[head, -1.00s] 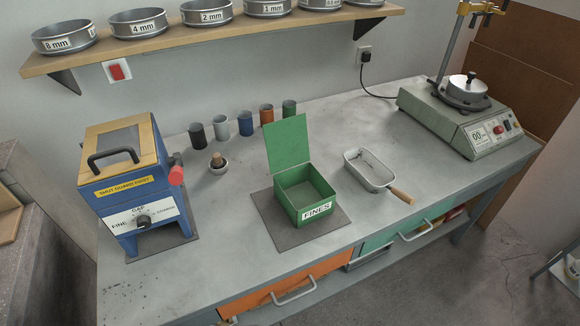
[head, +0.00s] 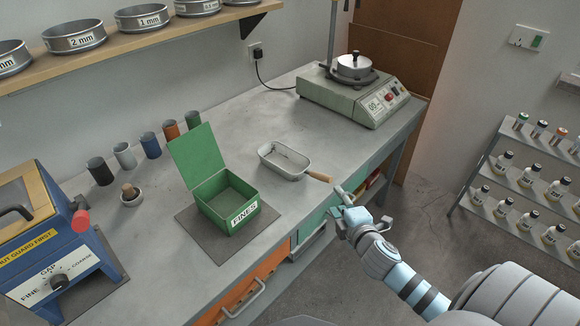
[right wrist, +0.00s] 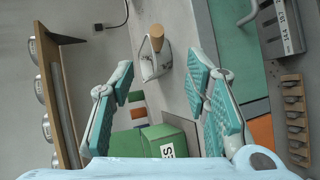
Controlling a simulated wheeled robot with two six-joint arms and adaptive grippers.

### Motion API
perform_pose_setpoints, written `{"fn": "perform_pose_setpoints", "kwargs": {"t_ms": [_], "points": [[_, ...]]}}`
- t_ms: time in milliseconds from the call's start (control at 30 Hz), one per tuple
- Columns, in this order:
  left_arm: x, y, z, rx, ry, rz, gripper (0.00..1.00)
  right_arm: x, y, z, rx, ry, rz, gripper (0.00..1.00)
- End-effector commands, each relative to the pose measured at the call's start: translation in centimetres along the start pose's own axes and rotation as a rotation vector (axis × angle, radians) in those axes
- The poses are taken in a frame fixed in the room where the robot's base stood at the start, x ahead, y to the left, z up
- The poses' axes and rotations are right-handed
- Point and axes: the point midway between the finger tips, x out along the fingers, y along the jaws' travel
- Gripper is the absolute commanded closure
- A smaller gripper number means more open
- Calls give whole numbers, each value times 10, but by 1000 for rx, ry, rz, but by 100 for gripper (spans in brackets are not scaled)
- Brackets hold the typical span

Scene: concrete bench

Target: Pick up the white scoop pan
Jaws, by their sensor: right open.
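The white scoop pan (head: 284,160) lies on the bench, right of the green box. It is a shallow metal-looking pan with a wooden handle (head: 319,177) that points to the right, toward the bench's front edge. My right gripper (head: 350,202) is open and empty, just in front of that edge, close to the handle's end but apart from it. In the right wrist view the pan (right wrist: 150,67) shows beyond the open fingers (right wrist: 163,108), with its handle end facing the camera. My left gripper is not in view.
The green box (head: 232,214) marked FINES stands with its lid up on a dark mat (head: 190,222). A scale (head: 350,95) with a lidded pot is at the bench's far right. A blue crusher (head: 55,250) stands at the left. Bare bench surrounds the pan.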

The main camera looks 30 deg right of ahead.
Motion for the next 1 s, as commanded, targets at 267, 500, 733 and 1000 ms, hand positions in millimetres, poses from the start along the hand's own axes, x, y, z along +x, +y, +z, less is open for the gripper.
{"fn": "perform_pose_setpoints", "kwargs": {"t_ms": [267, 500, 733, 1000], "points": [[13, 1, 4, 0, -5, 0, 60, 69, 2, -1, 0, 1, 8, 57], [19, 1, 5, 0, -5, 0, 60, 104, 4, 4, 0, 2, 8, 57], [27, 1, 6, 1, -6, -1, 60, 138, 4, 7, 2, 3, 6, 57], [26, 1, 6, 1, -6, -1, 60, 138, 5, 7, 1, 3, 6, 71]]}}
